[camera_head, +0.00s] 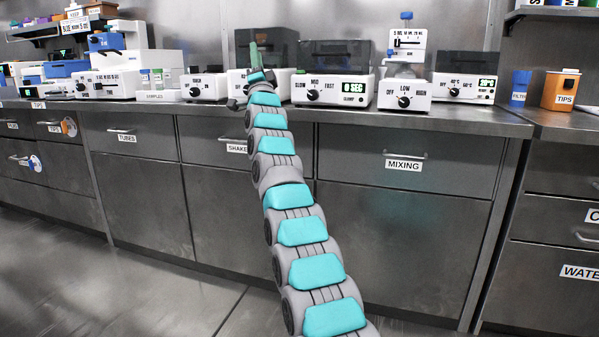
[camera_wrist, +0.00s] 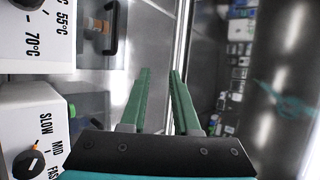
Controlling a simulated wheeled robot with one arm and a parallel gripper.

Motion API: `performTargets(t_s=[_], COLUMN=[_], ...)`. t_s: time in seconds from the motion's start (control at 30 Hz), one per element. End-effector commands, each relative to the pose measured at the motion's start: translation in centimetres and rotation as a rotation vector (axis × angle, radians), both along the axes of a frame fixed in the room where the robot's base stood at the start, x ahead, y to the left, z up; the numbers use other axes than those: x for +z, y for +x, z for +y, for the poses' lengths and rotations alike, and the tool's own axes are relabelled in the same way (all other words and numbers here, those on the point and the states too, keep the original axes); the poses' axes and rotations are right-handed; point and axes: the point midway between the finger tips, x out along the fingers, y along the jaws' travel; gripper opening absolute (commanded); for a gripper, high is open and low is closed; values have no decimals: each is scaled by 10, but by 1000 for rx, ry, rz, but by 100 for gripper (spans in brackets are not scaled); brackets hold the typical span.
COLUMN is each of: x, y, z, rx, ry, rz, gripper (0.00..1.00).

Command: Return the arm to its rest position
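My arm (camera_head: 285,195), grey with teal panels, reaches forward from the bottom of the head view to the steel bench. My gripper (camera_head: 254,47) is at its far end, above the bench top and in front of a white device, with its green fingers pointing up. In the wrist view the two green fingers of my gripper (camera_wrist: 160,72) stand apart with a gap between them. Nothing is held between them.
The bench (camera_head: 350,113) carries a timer device (camera_head: 332,88), a mixer (camera_head: 404,92), a temperature device (camera_head: 465,87), a blue cup (camera_head: 519,88) and an orange tips box (camera_head: 561,90). Closed drawers line its front. The floor (camera_head: 110,290) at left is clear.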

Motion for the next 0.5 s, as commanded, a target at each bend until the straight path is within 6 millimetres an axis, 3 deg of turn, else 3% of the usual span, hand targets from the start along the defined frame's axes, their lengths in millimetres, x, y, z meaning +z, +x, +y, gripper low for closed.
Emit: performTargets(t_s=[0.5], x=[-18], y=[18], z=[-10], rx=[-44], ry=[-116], rz=[147], gripper=[30])
